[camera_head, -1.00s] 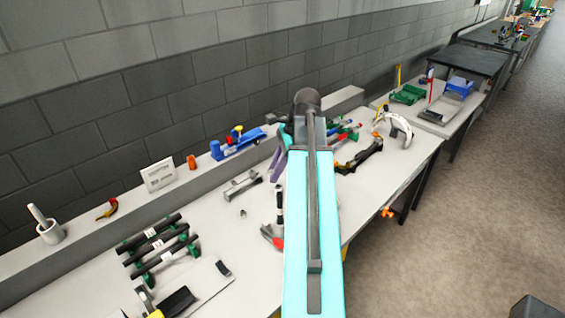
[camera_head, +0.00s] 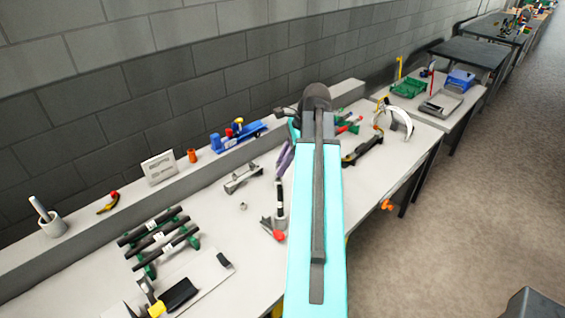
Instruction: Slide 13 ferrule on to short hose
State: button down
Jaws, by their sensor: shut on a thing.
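Three dark hoses (camera_head: 155,233) with small white labels lie across green holders (camera_head: 150,269) at the left; the label text is too small to read. My gripper is to the right of them, apart. A small grey ring (camera_head: 243,206) stands on the bench between the hoses and my gripper.
A grey metal fixture (camera_head: 242,178) stands behind the ring. A pale board (camera_head: 205,275) with a dark tool lies front left. A sign (camera_head: 160,168), an orange cup (camera_head: 192,156) and a blue tool (camera_head: 238,136) stand on the rear ledge. Clamps lie to the right.

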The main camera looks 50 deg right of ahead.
jog(key=b, duration=0.1)
send_over(278, 191)
jog(key=d, duration=0.2)
jog(key=shift+s+a+f, duration=0.1)
jog(key=shift+s+f, duration=0.05)
jog(key=shift+f, duration=1)
jog(key=shift+s+a+f, duration=0.1)
jog(key=shift+f, duration=1)
jog(key=shift+p, duration=0.75)
dwell(0.3)
jog(key=shift+f+b, duration=0.6)
jog(key=shift+f, duration=1.55)
dwell(0.9)
jog(key=c, duration=1.4)
grip_release()
jog(key=shift+r, duration=0.1)
